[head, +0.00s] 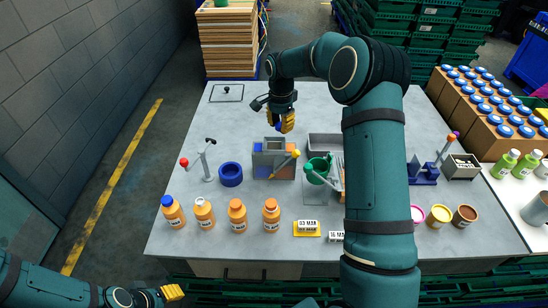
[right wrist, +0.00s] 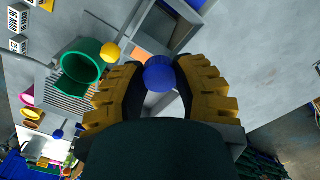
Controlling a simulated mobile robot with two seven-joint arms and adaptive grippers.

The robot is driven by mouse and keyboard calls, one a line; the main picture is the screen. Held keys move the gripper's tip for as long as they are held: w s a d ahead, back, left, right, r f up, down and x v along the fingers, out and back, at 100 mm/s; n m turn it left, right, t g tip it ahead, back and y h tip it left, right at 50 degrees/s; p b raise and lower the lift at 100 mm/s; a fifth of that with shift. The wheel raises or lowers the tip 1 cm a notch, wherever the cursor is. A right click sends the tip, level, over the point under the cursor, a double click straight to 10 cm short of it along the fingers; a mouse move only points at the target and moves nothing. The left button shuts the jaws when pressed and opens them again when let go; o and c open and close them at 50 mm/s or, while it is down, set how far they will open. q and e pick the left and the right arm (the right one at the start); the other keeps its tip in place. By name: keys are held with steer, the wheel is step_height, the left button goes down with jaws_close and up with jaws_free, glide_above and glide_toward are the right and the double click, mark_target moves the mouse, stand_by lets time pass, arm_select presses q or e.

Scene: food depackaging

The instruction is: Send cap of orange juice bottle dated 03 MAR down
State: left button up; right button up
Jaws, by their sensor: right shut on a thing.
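My right gripper (head: 283,124) is shut on a small round blue cap (right wrist: 158,75), held between its yellow fingertips. It is behind and slightly above a grey divided box (head: 275,158) with blue and orange sections and a yellow-knobbed lever (head: 296,154). Several orange juice bottles stand in a row at the front left. The leftmost bottle (head: 173,212) has a blue cap; its neighbour (head: 204,212) shows a pale top. Their date labels are too small to read. A yellow-framed card (head: 307,228) reads 03 MAR. My left gripper (head: 172,293) is low at the front left; its jaw opening is unclear.
A blue ring (head: 231,174) and a red-knobbed stand (head: 207,160) are left of the box. A green cup (head: 318,168) on a stand is right of it. Colored tubs (head: 439,215) stand at the front right. The back left of the table (head: 235,115) is mostly clear.

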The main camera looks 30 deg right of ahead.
mark_target(280, 138)
steer(key=shift+s+a+f, duration=0.15)
steer(key=shift+s+f, duration=0.1)
steer(key=shift+f, duration=0.3)
step_height(280, 138, down, 5)
steer(key=shift+w+r+b, duration=0.1)
steer(key=shift+r+b, duration=0.1)
steer(key=shift+b, duration=0.8)
steer(key=o, duration=0.8)
steer(key=shift+c, duration=0.2)
steer(key=shift+r, duration=0.15)
step_height(280, 138, up, 12)
steer(key=shift+f, duration=0.1)
